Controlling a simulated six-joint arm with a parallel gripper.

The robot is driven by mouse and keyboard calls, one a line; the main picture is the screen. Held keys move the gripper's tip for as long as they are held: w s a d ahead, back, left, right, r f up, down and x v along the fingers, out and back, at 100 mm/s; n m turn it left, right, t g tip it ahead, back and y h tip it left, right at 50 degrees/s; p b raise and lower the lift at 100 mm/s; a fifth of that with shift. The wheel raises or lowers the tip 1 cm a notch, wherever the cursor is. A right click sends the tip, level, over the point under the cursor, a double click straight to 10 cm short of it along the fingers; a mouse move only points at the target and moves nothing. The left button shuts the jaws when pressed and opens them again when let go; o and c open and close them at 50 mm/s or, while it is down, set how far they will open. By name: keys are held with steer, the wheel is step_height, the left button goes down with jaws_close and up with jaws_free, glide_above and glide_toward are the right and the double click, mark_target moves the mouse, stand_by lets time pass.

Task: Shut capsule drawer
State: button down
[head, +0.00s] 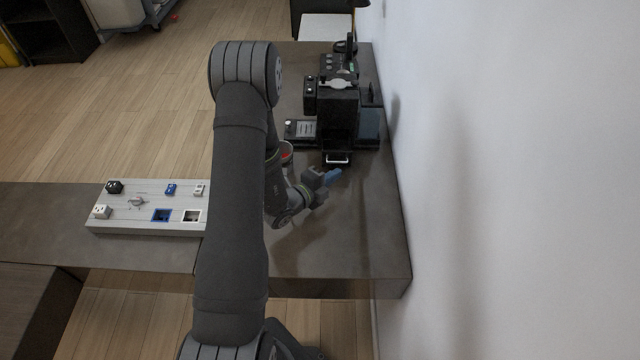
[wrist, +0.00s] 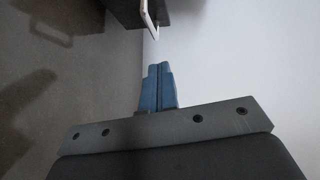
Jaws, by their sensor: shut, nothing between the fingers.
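The black coffee machine (head: 338,105) stands on the dark counter near the wall. A small black drawer (head: 337,157) with a light metal handle sticks out low at its near side. In the wrist view the handle (wrist: 149,20) shows at the top edge, with a dark part of the drawer (wrist: 122,12) beside it. My gripper (head: 336,174) is just in front of the drawer, on the near side, with its blue fingers shut and empty. The fingers also show in the wrist view (wrist: 158,66), below the handle and apart from it.
A light board with switches and blocks (head: 148,226) lies on the counter at left. A red-topped item (head: 287,152) is partly hidden behind my arm. The white wall (head: 500,180) runs along the right. The counter's near right part (head: 345,245) is clear.

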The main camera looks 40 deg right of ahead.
mark_target(332, 152)
steer(key=shift+w+d+f, duration=0.2)
steer(key=shift+w+d, duration=0.35)
steer(key=shift+w, duration=0.1)
steer(key=shift+w+d+f, duration=0.15)
steer(key=shift+w+d, duration=0.4)
steer(key=shift+w, duration=0.1)
steer(key=w+d, duration=0.6)
steer(key=w, duration=0.1)
steer(key=shift+d, duration=0.4)
steer(key=shift+w+d+r, duration=0.15)
steer(key=shift+w+d, duration=0.05)
steer(key=s+a, duration=0.3)
steer(key=shift+s+a+r, duration=0.15)
steer(key=shift+r, duration=0.15)
steer(key=a+r, duration=0.1)
steer(key=a, duration=0.8)
steer(key=shift+a+r, duration=0.15)
steer(key=shift+a, duration=0.25)
